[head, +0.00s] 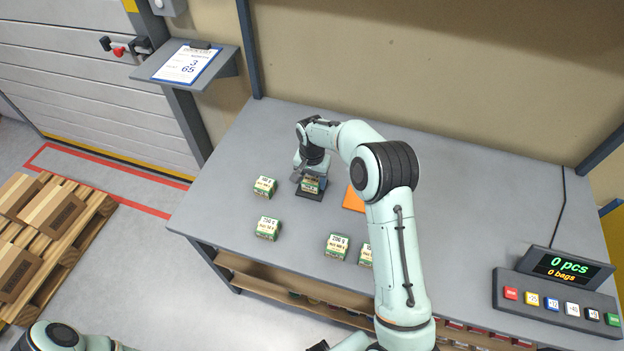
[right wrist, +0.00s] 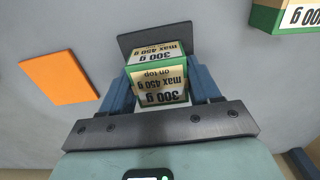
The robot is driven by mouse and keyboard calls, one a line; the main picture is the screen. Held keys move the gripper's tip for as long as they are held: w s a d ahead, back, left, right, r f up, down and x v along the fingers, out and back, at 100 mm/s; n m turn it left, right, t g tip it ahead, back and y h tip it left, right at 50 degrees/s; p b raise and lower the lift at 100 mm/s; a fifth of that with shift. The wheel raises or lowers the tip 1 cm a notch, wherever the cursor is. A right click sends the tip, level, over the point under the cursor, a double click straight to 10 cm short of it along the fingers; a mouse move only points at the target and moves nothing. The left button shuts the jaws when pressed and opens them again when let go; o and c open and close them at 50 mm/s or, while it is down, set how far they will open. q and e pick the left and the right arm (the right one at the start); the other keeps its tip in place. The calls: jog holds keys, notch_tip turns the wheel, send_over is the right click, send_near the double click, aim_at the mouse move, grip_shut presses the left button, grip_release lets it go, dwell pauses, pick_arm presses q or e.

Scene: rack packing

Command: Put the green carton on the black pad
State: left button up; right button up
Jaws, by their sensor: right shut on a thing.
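My right gripper (head: 311,182) is shut on a green carton with a cream label, reading "300 g" and "max 450 g on top" in the right wrist view (right wrist: 158,75). Its two blue-grey fingers hold the carton's sides. The held carton (head: 311,186) is at the black pad (head: 307,195) on the table. The pad also shows beyond the carton in the right wrist view (right wrist: 140,40). I cannot tell whether the carton touches the pad, as the gripper and carton cover much of it. My left gripper is not in view.
Other green cartons stand on the grey table (head: 470,200): one left of the pad (head: 265,187), one nearer the front (head: 268,228), and two by the front edge (head: 336,247). An orange pad (head: 352,200) lies right of the black pad. A counter display (head: 568,267) stands far right.

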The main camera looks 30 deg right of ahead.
aim_at(312, 178)
jog(key=shift+f, duration=0.2)
jog(key=o, duration=1.3)
jog(key=shift+f, duration=0.1)
notch_tip(312, 178, up, 12)
jog(key=shift+r+p, duration=0.2)
jog(key=shift+p, duration=0.2)
